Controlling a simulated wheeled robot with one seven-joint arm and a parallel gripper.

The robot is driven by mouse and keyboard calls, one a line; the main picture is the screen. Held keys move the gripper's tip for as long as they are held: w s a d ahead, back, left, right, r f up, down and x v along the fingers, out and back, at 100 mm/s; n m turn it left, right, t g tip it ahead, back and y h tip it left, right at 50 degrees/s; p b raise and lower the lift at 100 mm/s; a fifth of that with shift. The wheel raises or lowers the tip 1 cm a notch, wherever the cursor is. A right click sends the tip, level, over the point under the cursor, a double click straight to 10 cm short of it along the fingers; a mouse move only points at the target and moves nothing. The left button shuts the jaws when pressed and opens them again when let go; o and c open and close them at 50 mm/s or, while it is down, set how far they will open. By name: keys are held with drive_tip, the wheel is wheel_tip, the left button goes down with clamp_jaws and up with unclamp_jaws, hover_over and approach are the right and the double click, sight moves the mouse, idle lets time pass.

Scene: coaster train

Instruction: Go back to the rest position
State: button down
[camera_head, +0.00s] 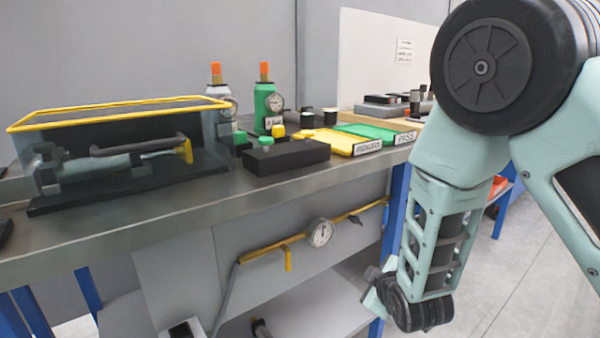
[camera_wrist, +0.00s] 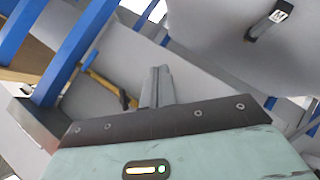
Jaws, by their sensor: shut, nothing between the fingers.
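My arm hangs folded at the right of the head view, in front of the workbench (camera_head: 180,205) and its blue leg. Its lower end is low, beneath the level of the bench top. My gripper (camera_wrist: 158,84) shows in the wrist view with its two grey fingers together and nothing between them. It points toward the space under the bench, near the blue legs and a yellow pipe (camera_wrist: 104,87). The fingertips are not clear in the head view. I cannot tell from the frames whether the fingers touch anything.
On the bench stand a yellow-rimmed clear case (camera_head: 120,113), a green bottle with a gauge (camera_head: 267,108), a black block (camera_head: 287,157), a yellow tray (camera_head: 340,141) and a green tray (camera_head: 372,132). A gauge (camera_head: 320,232) sits on piping below. Grey floor (camera_head: 520,275) is open at right.

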drive_tip(key=s+a+r+m+g+y, duration=0.1)
drive_tip(key=s+a+r+g, duration=0.25)
drive_tip(key=s, duration=0.35)
drive_tip(key=s+a+r+m+g+y, duration=0.1)
drive_tip(key=s+a+r+m+g, duration=0.2)
drive_tip(key=s, duration=0.5)
drive_tip(key=s+d+r+g+h, duration=0.1)
drive_tip(key=s+d+r+g, duration=0.1)
drive_tip(key=s, duration=0.5)
drive_tip(key=s+d+r+g+h, duration=0.1)
drive_tip(key=s+r+g, duration=0.15)
drive_tip(key=s, duration=0.55)
wheel_tip(320, 180, up, 28)
drive_tip(key=p, duration=2.7)
drive_tip(key=shift+s+d+f, duration=0.25)
drive_tip(key=shift+s+d, duration=0.1)
drive_tip(key=shift+s, duration=0.1)
